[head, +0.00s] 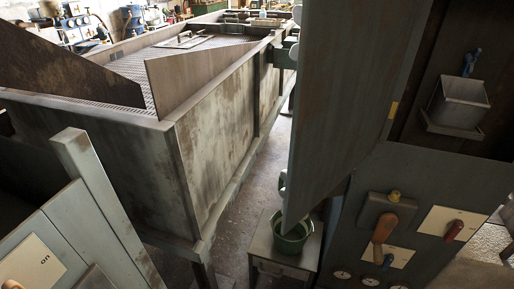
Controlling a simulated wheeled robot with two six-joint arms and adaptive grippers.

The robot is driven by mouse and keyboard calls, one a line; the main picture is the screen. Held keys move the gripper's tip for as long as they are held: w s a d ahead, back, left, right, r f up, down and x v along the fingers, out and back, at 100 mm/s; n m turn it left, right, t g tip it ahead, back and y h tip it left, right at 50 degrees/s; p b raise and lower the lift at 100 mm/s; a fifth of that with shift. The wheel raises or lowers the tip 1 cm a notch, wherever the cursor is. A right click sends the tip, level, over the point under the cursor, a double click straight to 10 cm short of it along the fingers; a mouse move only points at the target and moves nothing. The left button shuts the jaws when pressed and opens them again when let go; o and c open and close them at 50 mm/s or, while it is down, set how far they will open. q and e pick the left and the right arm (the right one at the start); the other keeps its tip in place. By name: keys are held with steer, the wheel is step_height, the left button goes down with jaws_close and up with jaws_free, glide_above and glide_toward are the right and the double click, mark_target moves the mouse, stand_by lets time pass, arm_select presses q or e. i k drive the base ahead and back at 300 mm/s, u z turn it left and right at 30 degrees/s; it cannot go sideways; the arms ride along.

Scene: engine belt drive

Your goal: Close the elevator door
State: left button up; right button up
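A tall grey panel (345,90), which looks like the elevator door, stands at an angle right of the middle in the head view. It stands out from the dark cabinet (430,185) on the right, and its top is cut off by the picture's edge. Its lower corner hangs over a small stand with a green bucket. A pale fitting (283,187) shows at its left edge; I cannot tell what it is. Neither of my grippers can be made out in this view, and nothing is seen holding the panel.
A big metal tank (220,150) with a grated top fills the left and middle. The green bucket (291,236) sits on the small stand (265,248). A narrow strip of floor (262,180) is clear.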

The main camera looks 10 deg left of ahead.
mark_target(352, 53)
steer(key=z, duration=0.75)
steer(key=k, duration=1.15)
steer(key=u, duration=1.75)
